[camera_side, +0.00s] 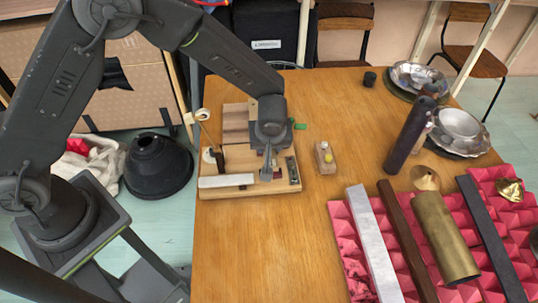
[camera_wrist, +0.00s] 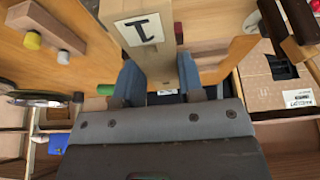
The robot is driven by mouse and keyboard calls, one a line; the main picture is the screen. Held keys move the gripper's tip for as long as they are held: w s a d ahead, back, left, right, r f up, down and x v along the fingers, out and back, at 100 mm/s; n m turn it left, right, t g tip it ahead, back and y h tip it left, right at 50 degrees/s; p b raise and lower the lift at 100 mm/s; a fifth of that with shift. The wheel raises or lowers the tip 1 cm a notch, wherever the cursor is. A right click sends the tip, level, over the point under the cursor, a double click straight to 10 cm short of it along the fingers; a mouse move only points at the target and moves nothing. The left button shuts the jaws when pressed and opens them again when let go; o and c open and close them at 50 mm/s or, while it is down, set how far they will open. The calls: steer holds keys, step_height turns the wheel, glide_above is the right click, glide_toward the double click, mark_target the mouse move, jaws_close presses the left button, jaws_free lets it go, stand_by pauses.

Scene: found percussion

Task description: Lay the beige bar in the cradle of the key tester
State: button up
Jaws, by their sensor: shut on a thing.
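My gripper (camera_wrist: 158,80) is shut on the beige bar (camera_wrist: 160,62), with one blue-grey finger on each side of it. The bar shows in the wrist view between the fingers and carries a pale label with a dark mark. In the side view my gripper (camera_side: 268,158) is over the key tester (camera_side: 250,189), a wooden board near the table's left edge. The tester bears a pale grey bar along its front, small upright parts and a stick with a round beige head. My wrist hides much of the tester, so I cannot tell whether the bar touches the cradle.
A small wooden block with knobs (camera_side: 325,157) stands right of the tester. Pink foam (camera_side: 350,255) at the right bears several long bars and a brass tube (camera_side: 444,238). The table's front middle is clear.

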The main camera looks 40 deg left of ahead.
steer(key=shift+f, duration=2.25)
steer(key=shift+f, duration=0.1)
steer(key=o, duration=1)
steer(key=v, duration=1.2)
